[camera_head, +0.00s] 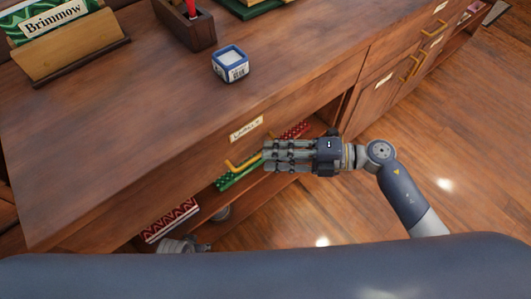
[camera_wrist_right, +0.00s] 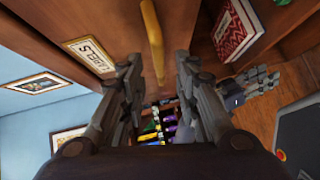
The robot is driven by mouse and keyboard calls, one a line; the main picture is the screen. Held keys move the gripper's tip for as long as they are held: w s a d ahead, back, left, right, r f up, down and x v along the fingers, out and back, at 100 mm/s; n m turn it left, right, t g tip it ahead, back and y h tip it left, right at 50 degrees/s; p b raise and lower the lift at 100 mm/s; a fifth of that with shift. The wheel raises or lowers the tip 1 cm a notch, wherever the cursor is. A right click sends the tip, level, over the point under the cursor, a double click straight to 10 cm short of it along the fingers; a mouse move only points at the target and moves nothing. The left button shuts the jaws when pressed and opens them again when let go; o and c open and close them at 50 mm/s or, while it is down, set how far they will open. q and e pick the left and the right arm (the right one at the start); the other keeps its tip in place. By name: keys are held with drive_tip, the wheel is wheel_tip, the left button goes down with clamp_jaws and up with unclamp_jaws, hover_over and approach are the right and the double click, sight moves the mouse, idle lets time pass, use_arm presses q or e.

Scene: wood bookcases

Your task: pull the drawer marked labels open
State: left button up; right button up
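The drawer (camera_head: 205,150) marked labels is in the wooden cabinet's front and looks shut. Its paper label (camera_head: 246,128) sits above a brass bar handle (camera_head: 240,166). In the right wrist view the label (camera_wrist_right: 90,54) reads LABELS beside the handle (camera_wrist_right: 152,35). My right gripper (camera_head: 266,156) is at the handle's right end. Its fingers (camera_wrist_right: 158,68) are apart, with the handle's end showing between them; I see no clear contact. My left gripper (camera_head: 183,245) is low by the cabinet's lower shelf, partly hidden by my body; it also shows in the right wrist view (camera_wrist_right: 250,86).
Red patterned books (camera_head: 170,219) and a green dotted one (camera_head: 238,172) lie on the open shelf below. A blue-and-white pot (camera_head: 230,64), a pen box (camera_head: 187,22) and a Brimmow card holder (camera_head: 68,45) stand on top. The wooden floor (camera_head: 440,150) at right is clear.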

drive_tip(key=shift+w+a+f, duration=0.1)
drive_tip(key=shift+a, duration=0.5)
drive_tip(key=shift+w+a+f, duration=0.1)
drive_tip(key=shift+a, duration=0.5)
clamp_jaws()
drive_tip(key=shift+d+f, duration=0.1)
